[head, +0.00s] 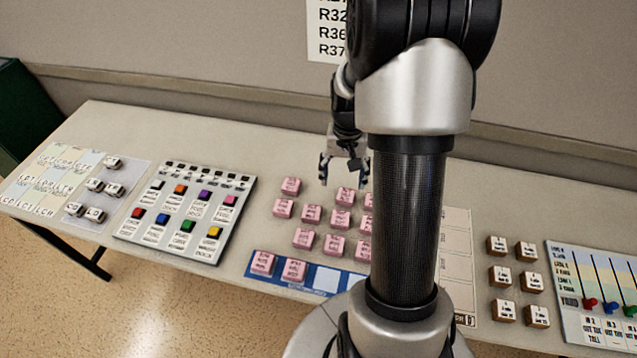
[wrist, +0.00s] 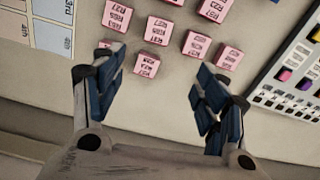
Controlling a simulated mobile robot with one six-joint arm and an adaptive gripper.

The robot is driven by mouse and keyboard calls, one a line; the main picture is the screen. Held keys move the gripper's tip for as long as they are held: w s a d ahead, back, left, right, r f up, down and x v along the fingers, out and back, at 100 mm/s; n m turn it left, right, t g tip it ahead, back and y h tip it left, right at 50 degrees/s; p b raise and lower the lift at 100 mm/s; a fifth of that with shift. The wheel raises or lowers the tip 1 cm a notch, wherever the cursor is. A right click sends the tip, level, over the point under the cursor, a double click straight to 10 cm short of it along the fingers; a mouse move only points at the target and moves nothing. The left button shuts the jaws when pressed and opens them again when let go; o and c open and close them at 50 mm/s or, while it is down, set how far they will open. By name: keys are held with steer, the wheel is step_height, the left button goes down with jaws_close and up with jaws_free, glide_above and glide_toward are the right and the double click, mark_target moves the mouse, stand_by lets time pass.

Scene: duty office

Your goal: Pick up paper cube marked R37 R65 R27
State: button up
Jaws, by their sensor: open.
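Several pink paper cubes with printed labels, among them one pink cube (head: 291,186), stand in loose rows on the table. The labels are too small and blurred to read with certainty, so I cannot tell which cube is marked R37 R65 R27. My gripper (head: 344,172) is open and empty above the back of the table, behind the cubes. In the wrist view my gripper (wrist: 160,78) has its fingers spread wide. One pink cube (wrist: 147,64) shows in the gap, nearer the left finger; others lie beyond. My arm hides some cubes in the head view.
A blue strip (head: 326,280) with pale squares holds two pink cubes at the front edge. A panel of coloured buttons (head: 205,225) lies left. Brown-sided blocks (head: 500,277) and a slider board (head: 600,290) are right. A wall (head: 200,45) rises behind the table.

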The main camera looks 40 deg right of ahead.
steer(key=b, duration=0.4)
glide_above(341, 218)
steer(key=d, duration=0.1)
step_height(341, 218, down, 14)
steer(key=shift+w+f, duration=0.15)
steer(key=shift+f, duration=0.05)
steer(key=f+b, duration=0.1)
steer(key=f, duration=0.1)
steer(key=a+f, duration=0.1)
steer(key=f, duration=0.2)
steer(key=shift+f+b, duration=0.1)
steer(key=shift+b, duration=0.25)
steer(key=shift+c, duration=0.4)
steer(key=c, duration=1.1)
